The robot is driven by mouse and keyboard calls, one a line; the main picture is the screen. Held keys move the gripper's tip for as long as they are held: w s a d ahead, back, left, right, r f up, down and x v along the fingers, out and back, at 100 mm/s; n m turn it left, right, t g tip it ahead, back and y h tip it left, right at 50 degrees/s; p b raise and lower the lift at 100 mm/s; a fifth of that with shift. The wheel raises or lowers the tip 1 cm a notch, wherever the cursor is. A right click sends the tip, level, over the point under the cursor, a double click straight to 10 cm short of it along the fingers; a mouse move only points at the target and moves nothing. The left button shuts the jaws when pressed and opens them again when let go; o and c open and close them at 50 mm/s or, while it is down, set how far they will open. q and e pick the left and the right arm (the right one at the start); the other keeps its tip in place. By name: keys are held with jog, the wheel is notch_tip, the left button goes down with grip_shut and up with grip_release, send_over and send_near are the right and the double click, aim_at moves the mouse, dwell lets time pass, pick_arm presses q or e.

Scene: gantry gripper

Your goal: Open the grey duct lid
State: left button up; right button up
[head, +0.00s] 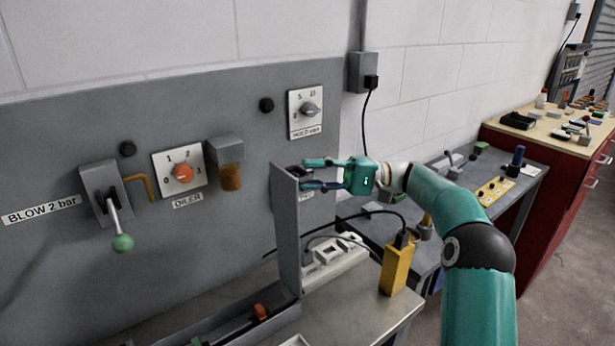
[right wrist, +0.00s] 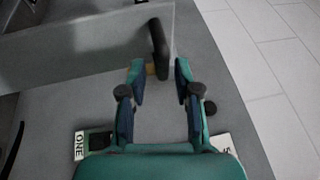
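The grey duct lid (head: 287,235) stands upright at the end of an open grey duct (head: 225,335) on the bench. In the right wrist view the lid (right wrist: 80,50) is a broad grey plate with a dark bar-like handle (right wrist: 158,48). My right gripper (head: 318,174) is open, its fingers pointing left at the lid's upper end. In the right wrist view its fingertips (right wrist: 160,70) are apart, with the handle's lower end between or just beyond them; contact cannot be told. My left gripper is not in view.
The grey wall panel behind carries a green-knobbed lever (head: 122,242), an orange dial (head: 183,173) and a grey knob (head: 309,108). A yellow box (head: 396,268) with a black cable and a white socket block (head: 335,258) stand right of the lid. An orange part (head: 261,312) lies in the duct.

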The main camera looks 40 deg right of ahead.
jog(key=shift+s, duration=0.1)
jog(key=v, duration=0.7)
jog(key=shift+d, duration=0.2)
jog(key=shift+s+f, duration=0.1)
dwell(0.5)
